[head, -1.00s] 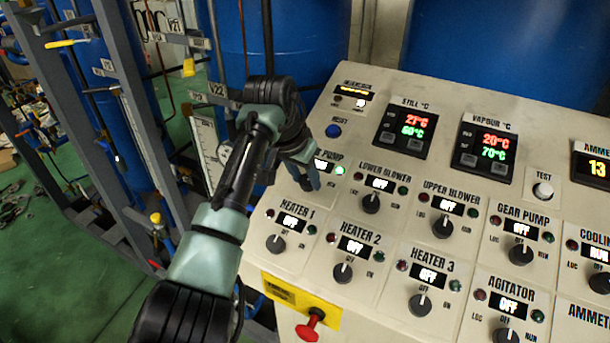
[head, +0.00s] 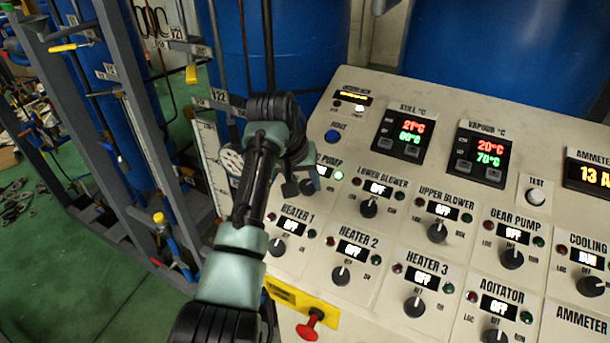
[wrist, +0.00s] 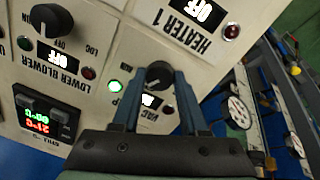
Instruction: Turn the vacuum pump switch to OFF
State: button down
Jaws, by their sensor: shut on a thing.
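The vacuum pump switch is a dark round knob (wrist: 158,73) on the cream control panel. In the wrist view it sits between the two blue fingertips of my gripper (wrist: 160,78), which is shut on it. The pump's small display (wrist: 151,100) is partly hidden between the fingers and I cannot read it. A green lamp (wrist: 115,85) beside it is lit. In the head view my gripper (head: 299,186) is at the panel's left side, covering part of the pump label (head: 330,163); the lit green lamp also shows there (head: 339,175).
The Heater 1 knob (head: 277,247) and Lower Blower knob (head: 369,208) are close by, both with displays reading OFF. A red emergency button (head: 311,325) is at the panel's front edge. Grey frames and pipes (head: 160,200) stand to the left.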

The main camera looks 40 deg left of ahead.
jog(key=n+p, duration=0.2)
jog(key=n, duration=0.4)
jog(key=shift+r, duration=0.1)
jog(key=shift+n, duration=0.3)
dwell(0.3)
jog(key=shift+c, duration=2.2)
grip_release()
jog(key=b+v, duration=0.3)
jog(key=v, duration=1)
jog(key=shift+d, duration=0.15)
